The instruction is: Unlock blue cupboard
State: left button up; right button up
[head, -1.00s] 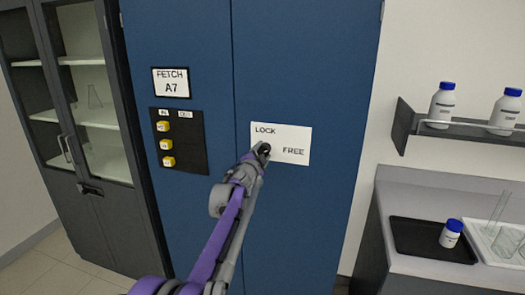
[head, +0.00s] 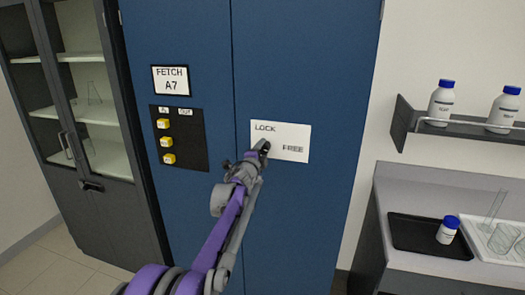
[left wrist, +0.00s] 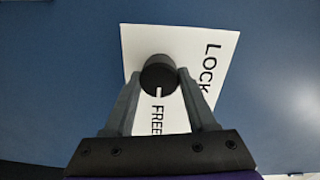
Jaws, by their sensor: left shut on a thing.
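The blue cupboard (head: 300,215) is tall, with two shut doors. A white plate (head: 294,135) on its right door reads LOCK and FREE, and it also fills the middle of the left wrist view (left wrist: 204,44). A round black knob (left wrist: 158,73) stands on the plate. Its white mark points towards the word FREE. My left gripper (head: 263,150) is at the plate, shut on the knob, with one finger on each side of it in the left wrist view (left wrist: 157,88). In the head view the gripper largely hides the knob. My right gripper is out of view.
A FETCH A7 sign (head: 171,80) and a dark panel (head: 190,140) with yellow blocks are on the left door. A glass-fronted grey cabinet (head: 120,215) stands left. At right are a bottle shelf (head: 465,134) and a counter holding a black tray (head: 415,238) and a blue-capped bottle (head: 447,231).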

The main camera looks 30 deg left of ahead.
pick_arm(q)
jog(key=o, duration=1.4)
jog(key=shift+s+d+f, duration=0.1)
jog(key=shift+s+d, duration=0.05)
jog(key=shift+s, duration=0.45)
jog(key=b+v, duration=0.2)
jog(key=v, duration=0.7)
jog(key=shift+s, duration=0.35)
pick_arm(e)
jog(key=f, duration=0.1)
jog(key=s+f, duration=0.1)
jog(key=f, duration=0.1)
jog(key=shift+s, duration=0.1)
